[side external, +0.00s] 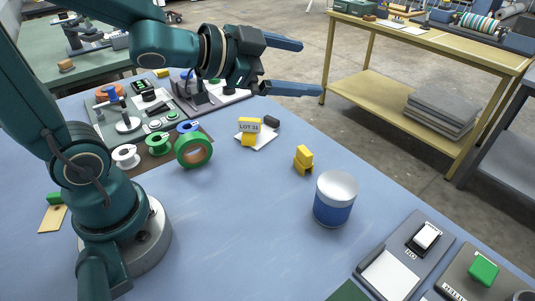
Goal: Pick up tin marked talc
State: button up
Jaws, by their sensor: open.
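A short round tin (334,203) with a blue lower body and a pale upper part stands upright on the blue table, right of the middle. No talc marking can be read on the side facing this camera. My gripper (310,67) is at the upper middle of the picture, its two fingers spread wide and pointing right. It holds nothing. It is up and away from the tin, touching nothing.
A small yellow block (303,160) stands just left of the tin. A yellow holder with a "LOT 31" card (249,126) stands farther back. Tape rolls including a green one (194,150) lie left. A rocker switch panel (405,258) is at front right. The table's middle is clear.

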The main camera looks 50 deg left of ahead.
jog(key=s+d+f+m+g+h, duration=0.1)
jog(key=d+f+m+g+h, duration=0.2)
jog(key=d+f+m+h, duration=0.25)
jog(key=n+g+h, duration=0.3)
send_near(326, 183)
jog(key=x, duration=0.4)
jog(key=shift+m+g, duration=0.3)
jog(key=shift+m, duration=0.05)
jog(key=x, duration=0.5)
jog(key=shift+w+d, duration=0.15)
jog(key=shift+w, duration=0.1)
jog(key=shift+w+x, duration=0.25)
jog(key=shift+x, duration=2.7)
jog(key=c, duration=1.4)
jog(key=shift+r, duration=0.15)
